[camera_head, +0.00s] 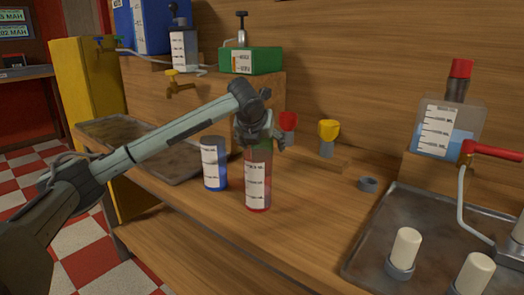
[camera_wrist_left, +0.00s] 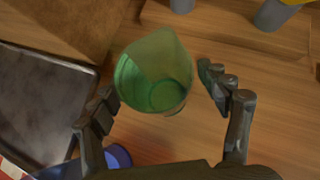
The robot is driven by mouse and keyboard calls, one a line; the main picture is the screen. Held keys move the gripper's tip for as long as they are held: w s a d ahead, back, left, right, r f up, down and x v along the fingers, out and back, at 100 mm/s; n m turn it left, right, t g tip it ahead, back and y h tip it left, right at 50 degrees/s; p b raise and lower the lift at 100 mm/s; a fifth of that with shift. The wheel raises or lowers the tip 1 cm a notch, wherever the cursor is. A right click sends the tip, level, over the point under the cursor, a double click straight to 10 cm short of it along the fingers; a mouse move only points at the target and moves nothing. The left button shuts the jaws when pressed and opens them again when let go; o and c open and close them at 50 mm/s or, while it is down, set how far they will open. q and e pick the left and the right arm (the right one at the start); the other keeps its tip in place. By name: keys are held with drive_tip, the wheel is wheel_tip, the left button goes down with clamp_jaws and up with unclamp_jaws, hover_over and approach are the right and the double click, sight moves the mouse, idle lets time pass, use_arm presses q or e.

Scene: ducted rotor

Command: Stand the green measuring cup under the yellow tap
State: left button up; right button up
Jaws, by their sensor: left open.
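The green measuring cup (camera_wrist_left: 158,75) stands on the wooden bench, seen from above in the left wrist view. In the head view only a green bit (camera_head: 264,144) shows below my left gripper, mostly hidden by a red cup (camera_head: 258,182). My left gripper (camera_head: 262,134) is open; in the wrist view its fingers (camera_wrist_left: 157,90) lie on either side of the green cup with gaps. The yellow tap (camera_head: 178,86) sticks out of a wooden block at the back left, above a dark metal tray (camera_head: 110,124). My right gripper is not in view.
A blue cup (camera_head: 214,165) stands left of the red one. Red-capped (camera_head: 288,121) and yellow-capped (camera_head: 328,130) items stand behind. A grey ring (camera_head: 368,184) lies to the right, near a second tray (camera_head: 372,256) with pale cylinders (camera_head: 405,247). Bench space between cups and ring is clear.

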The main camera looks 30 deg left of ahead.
use_arm(q)
drive_tip(key=c, duration=1.4)
